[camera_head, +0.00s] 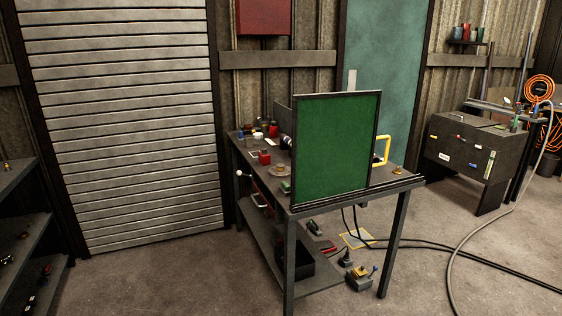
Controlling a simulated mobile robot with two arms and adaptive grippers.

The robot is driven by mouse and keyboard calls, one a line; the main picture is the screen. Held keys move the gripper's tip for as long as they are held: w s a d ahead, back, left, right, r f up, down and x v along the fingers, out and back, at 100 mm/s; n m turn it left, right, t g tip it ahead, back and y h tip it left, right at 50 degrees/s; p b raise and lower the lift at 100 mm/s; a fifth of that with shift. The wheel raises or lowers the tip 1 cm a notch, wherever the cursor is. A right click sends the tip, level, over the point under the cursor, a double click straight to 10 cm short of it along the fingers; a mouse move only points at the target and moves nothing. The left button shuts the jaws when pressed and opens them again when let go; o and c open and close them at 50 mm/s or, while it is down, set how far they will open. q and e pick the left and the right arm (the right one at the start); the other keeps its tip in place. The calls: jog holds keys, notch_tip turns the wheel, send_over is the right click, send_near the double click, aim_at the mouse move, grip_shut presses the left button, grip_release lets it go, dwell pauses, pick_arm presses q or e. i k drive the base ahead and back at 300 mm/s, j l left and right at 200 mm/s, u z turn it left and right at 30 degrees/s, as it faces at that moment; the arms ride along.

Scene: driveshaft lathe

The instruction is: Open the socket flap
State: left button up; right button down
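I cannot make out a socket or its flap with certainty in the head view. A workbench (301,208) stands in the middle, with a large green panel in a dark frame (335,150) upright on it, hiding part of the bench top. Dark cables (420,243) run across the floor behind the bench legs. Small dark and yellow items (360,279) lie on the floor by the bench's right leg; they are too small to identify. Neither of my grippers is in view.
A yellow handle-like frame (387,150) shows right of the panel. A dark cabinet (466,155) stands at the right, with a grey hose (453,262) curving over the floor. Shelves (36,240) stand at the left. The floor at front left and front right is mostly open.

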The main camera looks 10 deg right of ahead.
aim_at(360, 270)
jog(key=i+l+z, duration=0.15)
jog(key=i+z, duration=0.25)
jog(key=i+l+z, duration=0.1)
jog(key=i+z, duration=0.15)
jog(key=z, duration=0.2)
jog(key=i+z, duration=0.4)
jog(key=i+j+z, duration=0.15)
jog(key=z, duration=0.3)
jog(key=i+l, duration=0.15)
jog(key=i, duration=0.35)
jog(key=i+l+z, duration=0.15)
jog(key=i, duration=0.35)
jog(key=i+l+u, duration=0.2)
jog(key=i+u, duration=0.15)
jog(key=u, duration=0.15)
jog(key=i+l+u, duration=0.25)
jog(key=u, duration=0.2)
jog(key=i+l+u, duration=0.25)
jog(key=l+u, duration=0.25)
jog(key=i+l+u, duration=0.15)
jog(key=l+u, duration=0.35)
jog(key=j, duration=0.15)
